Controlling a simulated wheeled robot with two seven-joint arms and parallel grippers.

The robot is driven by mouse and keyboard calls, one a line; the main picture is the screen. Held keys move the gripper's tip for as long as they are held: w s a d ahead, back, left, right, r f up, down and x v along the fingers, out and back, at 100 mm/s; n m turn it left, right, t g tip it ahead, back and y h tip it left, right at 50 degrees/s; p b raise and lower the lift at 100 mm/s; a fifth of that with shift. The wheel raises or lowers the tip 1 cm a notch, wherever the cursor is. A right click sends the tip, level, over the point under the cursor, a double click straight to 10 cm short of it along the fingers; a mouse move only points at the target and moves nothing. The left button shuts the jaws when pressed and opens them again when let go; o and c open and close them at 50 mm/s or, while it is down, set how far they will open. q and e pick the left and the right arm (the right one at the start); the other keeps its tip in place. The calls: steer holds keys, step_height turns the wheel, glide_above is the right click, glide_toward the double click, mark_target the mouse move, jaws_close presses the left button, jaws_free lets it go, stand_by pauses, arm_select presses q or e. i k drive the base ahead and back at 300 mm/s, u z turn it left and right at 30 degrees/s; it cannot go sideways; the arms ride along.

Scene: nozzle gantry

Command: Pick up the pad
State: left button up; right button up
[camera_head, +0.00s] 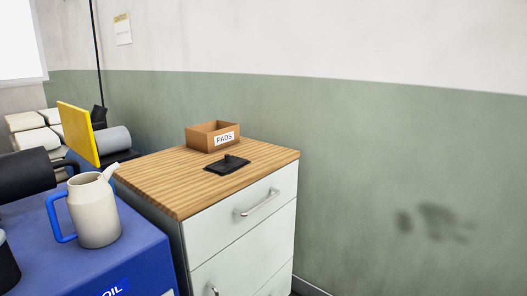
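A flat black pad (227,164) with a small raised grip on top lies on the wooden top of a white drawer cabinet (180,184). It sits just in front of an open brown box (202,141) labelled PADS. The inside of the box is mostly hidden by its front wall. Neither of my grippers shows in the head view, and nothing touches the pad.
A cream jug (97,213) with a blue handle stands on a blue surface (136,252) left of the cabinet. Dark cylinders, a yellow panel (77,133) and pale rolls (33,137) crowd the left. The wooden top around the pad is clear. A green and white wall stands behind.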

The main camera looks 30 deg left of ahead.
mark_target(228, 166)
steer(key=i, duration=2.35)
steer(key=u, duration=1.8)
